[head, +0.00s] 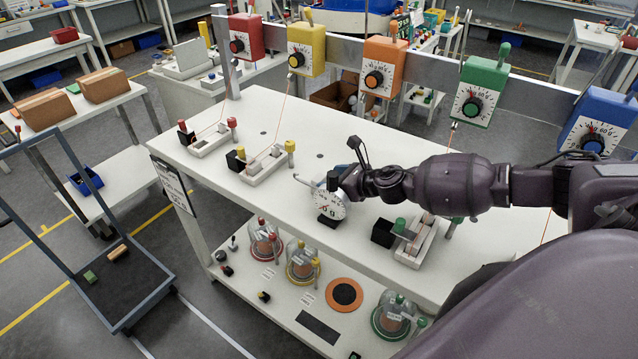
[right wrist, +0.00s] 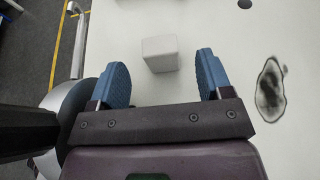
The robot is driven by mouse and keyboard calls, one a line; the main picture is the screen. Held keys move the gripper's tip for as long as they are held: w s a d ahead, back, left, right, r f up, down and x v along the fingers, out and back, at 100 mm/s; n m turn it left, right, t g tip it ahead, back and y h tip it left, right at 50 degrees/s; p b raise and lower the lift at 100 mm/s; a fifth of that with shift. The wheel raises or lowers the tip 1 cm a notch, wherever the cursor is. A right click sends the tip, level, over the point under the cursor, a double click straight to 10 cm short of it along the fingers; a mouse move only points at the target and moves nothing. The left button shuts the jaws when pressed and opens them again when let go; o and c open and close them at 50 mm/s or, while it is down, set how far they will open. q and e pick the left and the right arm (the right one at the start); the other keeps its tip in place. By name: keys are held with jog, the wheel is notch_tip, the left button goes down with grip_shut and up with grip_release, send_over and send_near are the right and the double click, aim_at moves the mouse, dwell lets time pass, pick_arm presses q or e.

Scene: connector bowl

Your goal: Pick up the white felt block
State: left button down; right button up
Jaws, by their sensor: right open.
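The white felt block (right wrist: 160,53) stands on the white tabletop in the right wrist view, ahead of and between the two blue fingertips. My right gripper (right wrist: 161,72) is open, with a gap on both sides of the block and nothing held. In the head view my right gripper (head: 342,181) is over the middle of the table, beside a round white dial gauge (head: 331,205). I cannot make out the block in the head view; the gauge or my gripper may hide it. My left gripper is not in view.
The gauge stands on the white table (head: 285,125) close to my right gripper. Connector fixtures stand at the back left (head: 210,140) and to the right (head: 418,240). Coloured dial boxes hang on a rail behind. Glass domes sit on the lower shelf. A dark stain (right wrist: 271,90) marks the tabletop.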

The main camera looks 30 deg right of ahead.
jog(key=shift+x, duration=1.4)
jog(key=c, duration=1)
